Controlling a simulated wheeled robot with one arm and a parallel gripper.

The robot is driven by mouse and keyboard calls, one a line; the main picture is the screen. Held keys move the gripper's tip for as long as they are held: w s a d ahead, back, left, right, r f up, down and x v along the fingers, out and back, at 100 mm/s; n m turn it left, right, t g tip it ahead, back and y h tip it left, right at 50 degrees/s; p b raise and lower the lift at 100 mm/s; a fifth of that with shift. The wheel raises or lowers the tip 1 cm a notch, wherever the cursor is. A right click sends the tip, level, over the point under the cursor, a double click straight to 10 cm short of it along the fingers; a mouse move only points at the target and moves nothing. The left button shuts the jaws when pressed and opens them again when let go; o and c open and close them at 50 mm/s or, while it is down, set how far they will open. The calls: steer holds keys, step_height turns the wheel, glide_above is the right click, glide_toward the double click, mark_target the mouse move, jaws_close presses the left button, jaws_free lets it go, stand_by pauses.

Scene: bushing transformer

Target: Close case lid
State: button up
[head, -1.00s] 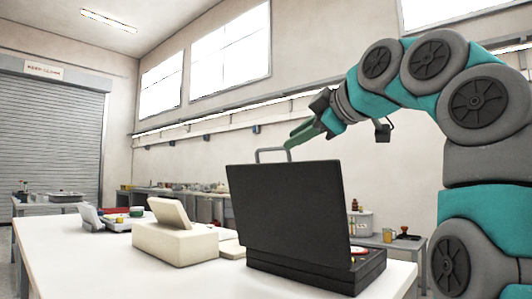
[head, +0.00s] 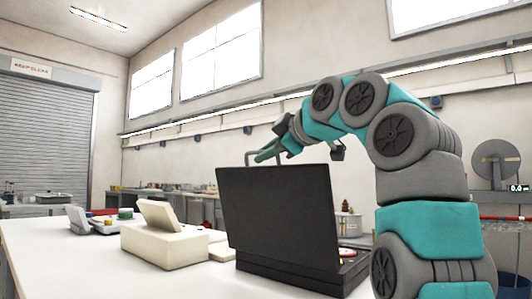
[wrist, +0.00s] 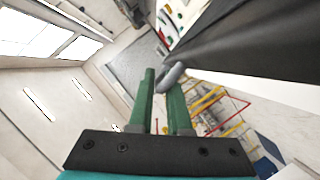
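A black case stands on the white table, its lid (head: 280,208) raised nearly upright and leaning back slightly, its base (head: 300,276) flat on the table. A grey handle (head: 249,154) rises from the lid's top edge. My gripper (head: 262,155) is at the handle, its green fingers pointing left and slightly down. In the wrist view, my gripper (wrist: 162,90) shows a gap between its fingers. The handle (wrist: 172,74) crosses in front of the right fingertip, its end near the gap; I cannot tell whether they touch. The dark lid (wrist: 240,45) fills the upper right.
A cream box with a tilted panel (head: 165,245) stands left of the case on the white table (head: 60,270). A small device with coloured parts (head: 98,222) is farther left. A workbench runs along the back wall.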

jaws_close()
